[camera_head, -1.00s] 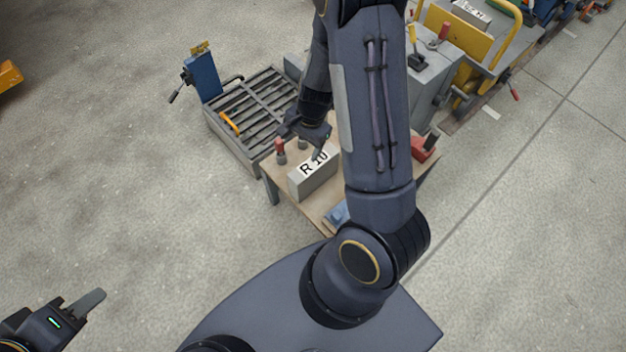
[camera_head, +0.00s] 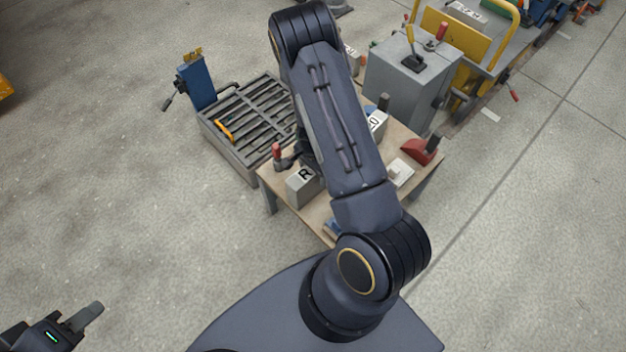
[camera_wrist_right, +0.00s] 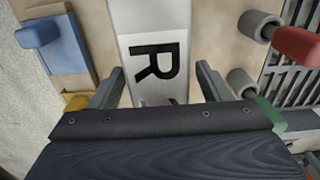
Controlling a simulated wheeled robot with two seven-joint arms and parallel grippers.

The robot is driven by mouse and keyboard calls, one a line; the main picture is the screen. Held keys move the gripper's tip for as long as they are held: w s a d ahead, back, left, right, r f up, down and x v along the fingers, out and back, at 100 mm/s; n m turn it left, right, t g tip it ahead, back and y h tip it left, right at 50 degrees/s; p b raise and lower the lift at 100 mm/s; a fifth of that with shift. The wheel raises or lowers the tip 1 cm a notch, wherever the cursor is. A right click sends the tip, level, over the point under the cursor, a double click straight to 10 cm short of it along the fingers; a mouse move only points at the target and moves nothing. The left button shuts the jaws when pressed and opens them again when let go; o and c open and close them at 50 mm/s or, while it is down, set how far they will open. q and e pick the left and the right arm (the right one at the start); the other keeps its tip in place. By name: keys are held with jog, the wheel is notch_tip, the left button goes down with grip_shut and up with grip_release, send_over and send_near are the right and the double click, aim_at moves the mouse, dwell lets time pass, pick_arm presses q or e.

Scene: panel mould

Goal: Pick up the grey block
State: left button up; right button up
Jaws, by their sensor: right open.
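In the right wrist view the grey block (camera_wrist_right: 153,20) lies ahead, between the two fingers. My right gripper (camera_wrist_right: 160,88) is open, one finger on each side of the block; contact cannot be made out.
The wooden table (camera_head: 322,215) also bears a red-handled tool (camera_head: 277,152), a blue item (camera_head: 333,229), another labelled block (camera_head: 377,121) and a red item (camera_head: 420,152). A slatted roller bed (camera_head: 252,118) stands behind left. A grey cabinet (camera_head: 400,75) stands behind right.

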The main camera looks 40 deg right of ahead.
grip_shut()
dwell(0.5)
